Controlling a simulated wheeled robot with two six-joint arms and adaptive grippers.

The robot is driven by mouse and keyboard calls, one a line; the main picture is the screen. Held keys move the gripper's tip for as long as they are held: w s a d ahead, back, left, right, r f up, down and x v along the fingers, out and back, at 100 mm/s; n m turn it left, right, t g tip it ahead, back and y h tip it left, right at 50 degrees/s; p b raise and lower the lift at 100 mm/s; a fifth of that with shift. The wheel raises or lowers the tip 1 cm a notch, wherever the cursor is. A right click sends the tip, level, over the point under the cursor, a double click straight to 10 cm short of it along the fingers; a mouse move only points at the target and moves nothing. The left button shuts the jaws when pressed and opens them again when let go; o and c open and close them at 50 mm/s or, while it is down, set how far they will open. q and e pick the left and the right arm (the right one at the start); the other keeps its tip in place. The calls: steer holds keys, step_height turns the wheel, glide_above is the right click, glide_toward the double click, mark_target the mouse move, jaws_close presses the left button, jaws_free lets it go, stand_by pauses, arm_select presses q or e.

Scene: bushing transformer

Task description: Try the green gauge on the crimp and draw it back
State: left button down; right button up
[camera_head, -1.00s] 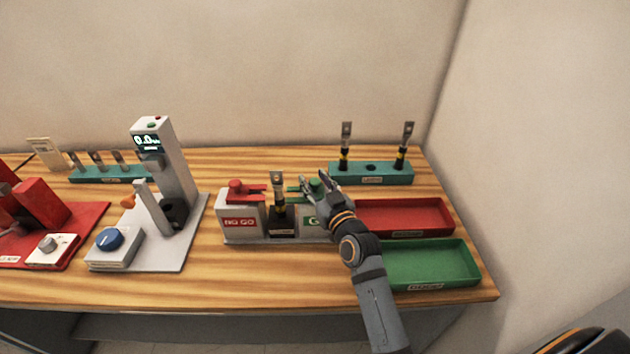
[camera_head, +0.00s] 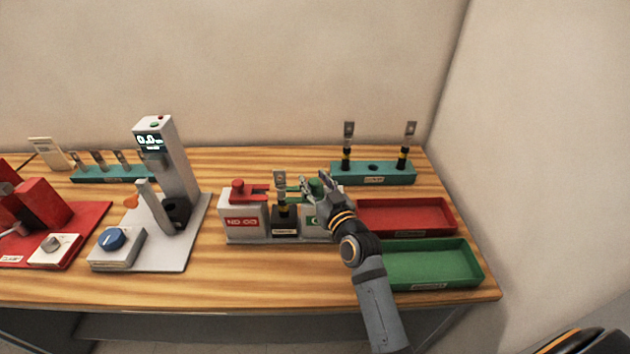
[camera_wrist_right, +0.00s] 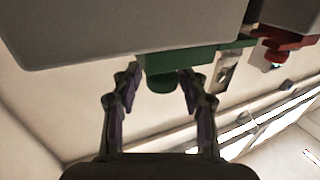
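The green gauge (camera_head: 316,187) sits on top of the GO block at the right of the gauge stand. Its arm points left toward the crimped terminal (camera_head: 280,188), which stands upright in a black holder. I cannot tell whether the arm touches the crimp. My right gripper (camera_head: 316,184) is at the green gauge. In the right wrist view the gauge's green knob (camera_wrist_right: 162,82) is between the two fingers (camera_wrist_right: 159,88), with a visible gap on each side, so the gripper looks open. The terminal (camera_wrist_right: 227,72) shows beside the green arm. My left gripper is out of view.
The red gauge (camera_head: 245,189) sits on the NO GO block (camera_head: 241,220) left of the terminal. A red tray (camera_head: 448,216) and a green tray (camera_head: 478,262) lie at the right. A teal rack (camera_head: 392,175) with two terminals is behind. A press with a display (camera_head: 165,150) stands left.

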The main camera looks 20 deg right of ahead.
steer(key=shift+o, duration=0.2)
steer(key=s+d, duration=0.1)
steer(key=s, duration=1.1)
steer(key=shift+d, duration=0.2)
steer(key=shift+w, duration=0.1)
